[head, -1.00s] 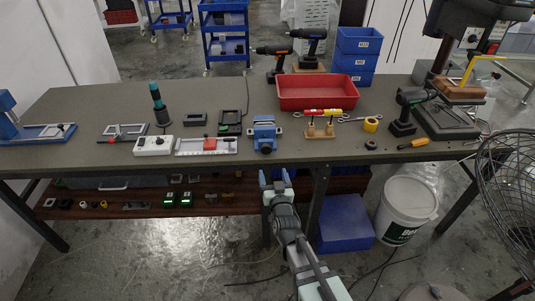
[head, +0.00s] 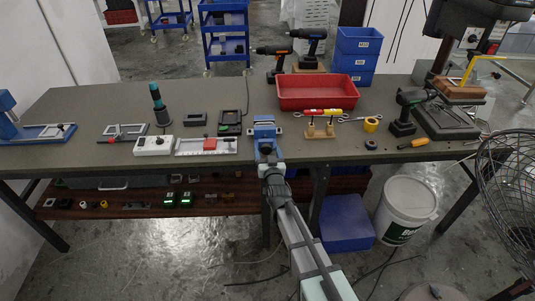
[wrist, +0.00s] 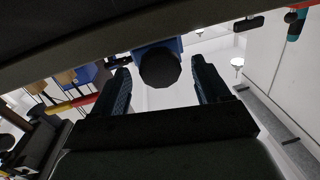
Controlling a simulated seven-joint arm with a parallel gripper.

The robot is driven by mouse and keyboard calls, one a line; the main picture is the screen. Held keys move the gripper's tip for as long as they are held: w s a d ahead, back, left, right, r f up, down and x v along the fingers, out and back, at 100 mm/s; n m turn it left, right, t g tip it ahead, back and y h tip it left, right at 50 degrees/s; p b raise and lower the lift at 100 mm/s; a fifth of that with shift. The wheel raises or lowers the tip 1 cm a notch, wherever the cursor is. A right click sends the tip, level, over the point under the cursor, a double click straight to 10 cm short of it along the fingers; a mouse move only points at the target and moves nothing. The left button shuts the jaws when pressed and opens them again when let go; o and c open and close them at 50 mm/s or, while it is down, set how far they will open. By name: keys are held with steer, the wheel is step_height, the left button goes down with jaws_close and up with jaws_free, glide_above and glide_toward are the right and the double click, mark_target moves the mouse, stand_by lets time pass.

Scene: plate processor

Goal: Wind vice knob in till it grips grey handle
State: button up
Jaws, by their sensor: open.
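The blue vice (head: 264,124) stands near the front edge of the bench. It also shows in part in the wrist view (wrist: 172,44). Its dark round knob (wrist: 160,70) faces my gripper. My gripper (head: 265,154) is at the bench's front edge, right at the near end of the vice. In the wrist view, its two dark blue fingers are apart, one on each side of the knob. A gap shows between the knob and each finger. I cannot make out the grey handle or whether the vice jaws touch it.
A red tray (head: 318,104) lies behind and right of the vice. A wooden stand (head: 320,132) with red and yellow tools is close on the right. A grey fixture plate (head: 190,151) and a white box (head: 153,145) stand on the left.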

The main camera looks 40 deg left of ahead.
steer(key=c, duration=1)
steer(key=shift+f+m, duration=0.1)
steer(key=shift+m, duration=2.2)
steer(key=shift+c, duration=0.2)
steer(key=o, duration=1)
steer(key=shift+o, duration=0.2)
steer(key=shift+s+d, duration=0.1)
steer(key=shift+d, duration=0.05)
steer(key=v, duration=1.3)
steer(key=shift+s+d+f, duration=0.2)
